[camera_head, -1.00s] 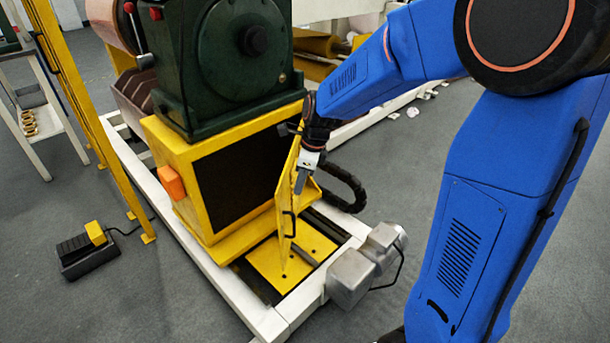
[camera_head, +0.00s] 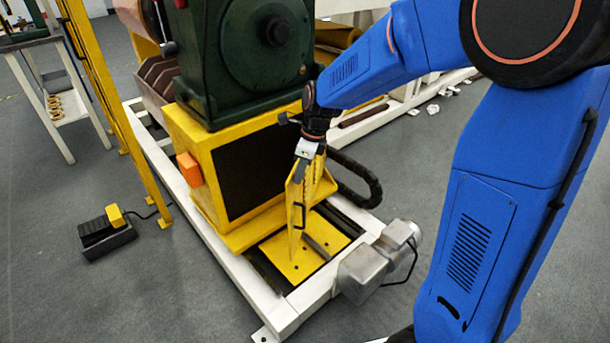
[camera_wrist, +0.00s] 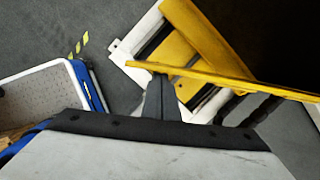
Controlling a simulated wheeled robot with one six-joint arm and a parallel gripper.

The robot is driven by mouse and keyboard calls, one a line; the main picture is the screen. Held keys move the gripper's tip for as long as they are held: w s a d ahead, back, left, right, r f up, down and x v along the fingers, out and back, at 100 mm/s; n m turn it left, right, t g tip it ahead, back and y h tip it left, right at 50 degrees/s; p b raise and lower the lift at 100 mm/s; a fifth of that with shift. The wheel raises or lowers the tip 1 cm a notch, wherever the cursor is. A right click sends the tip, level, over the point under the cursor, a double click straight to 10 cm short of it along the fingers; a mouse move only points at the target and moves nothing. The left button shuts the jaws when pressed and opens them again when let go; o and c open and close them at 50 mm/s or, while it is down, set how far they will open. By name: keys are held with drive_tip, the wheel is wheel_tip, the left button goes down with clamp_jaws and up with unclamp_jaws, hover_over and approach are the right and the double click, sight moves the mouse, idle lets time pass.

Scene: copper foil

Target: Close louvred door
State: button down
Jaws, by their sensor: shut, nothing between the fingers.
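The yellow louvred door (camera_head: 297,205) stands open at the right of the yellow cabinet (camera_head: 205,195), showing a dark front opening. A dark handle is on the door. In the wrist view the door (camera_wrist: 230,77) is a narrow yellow bar seen from above. My gripper (camera_head: 301,180) is shut and empty, pointing down at the upper part of the door near its free edge. In the wrist view my gripper (camera_wrist: 161,85) is right against the door's near side; I cannot tell whether they touch. The door's hinge side is partly hidden.
A green machine (camera_head: 255,55) stands on the cabinet. A white frame (camera_head: 225,250) surrounds its base, with a grey motor (camera_head: 365,275) at the front right. A black cable chain (camera_head: 365,180) curves behind the door. A foot pedal (camera_head: 105,235) lies left on open grey floor.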

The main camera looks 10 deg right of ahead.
drive_tip(key=w+a, duration=1.4)
drive_tip(key=a, duration=0.5)
drive_tip(key=shift+w, duration=0.3)
